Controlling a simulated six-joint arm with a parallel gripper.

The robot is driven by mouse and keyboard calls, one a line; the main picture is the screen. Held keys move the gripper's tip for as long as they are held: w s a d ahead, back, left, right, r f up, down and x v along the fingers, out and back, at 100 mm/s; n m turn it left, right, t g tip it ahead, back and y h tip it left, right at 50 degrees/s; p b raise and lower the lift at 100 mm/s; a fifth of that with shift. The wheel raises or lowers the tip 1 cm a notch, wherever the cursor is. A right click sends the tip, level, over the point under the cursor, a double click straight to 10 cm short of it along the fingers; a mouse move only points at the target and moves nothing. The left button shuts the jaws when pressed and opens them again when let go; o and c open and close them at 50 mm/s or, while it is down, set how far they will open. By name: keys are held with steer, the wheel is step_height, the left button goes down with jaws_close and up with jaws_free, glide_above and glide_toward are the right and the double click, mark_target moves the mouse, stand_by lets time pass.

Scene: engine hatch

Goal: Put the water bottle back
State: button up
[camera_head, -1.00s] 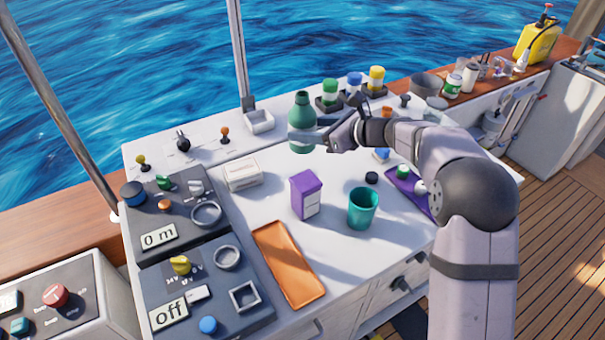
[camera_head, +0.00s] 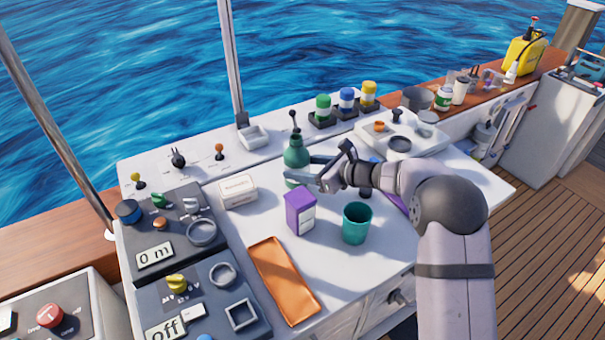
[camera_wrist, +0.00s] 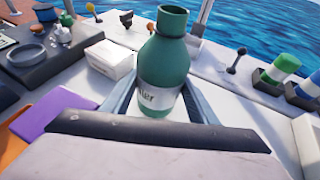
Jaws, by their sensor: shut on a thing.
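The green water bottle (camera_head: 296,156) is upright over the back part of the white worktop in the head view. My gripper (camera_head: 304,172) reaches it from the right and is shut around its body. In the wrist view the bottle (camera_wrist: 164,66) stands between the two fingers, with a pale label partly showing lettering.
A purple box (camera_head: 300,212), a teal cup (camera_head: 356,223) and a white box (camera_head: 238,191) stand nearby. An orange tray (camera_head: 282,280) lies in front. Green, blue and yellow-capped containers (camera_head: 346,100) line the back ledge. Control panels (camera_head: 185,225) fill the left.

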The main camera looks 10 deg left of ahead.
steer(key=shift+f, duration=1.3)
steer(key=shift+f, duration=0.2)
steer(key=o, duration=1)
steer(key=shift+r, duration=0.1)
steer(key=shift+r, duration=0.15)
steer(key=shift+d, duration=0.3)
steer(key=b+v, duration=0.3)
steer(key=v, duration=0.8)
steer(key=shift+s+d, duration=0.15)
steer(key=shift+s, duration=0.05)
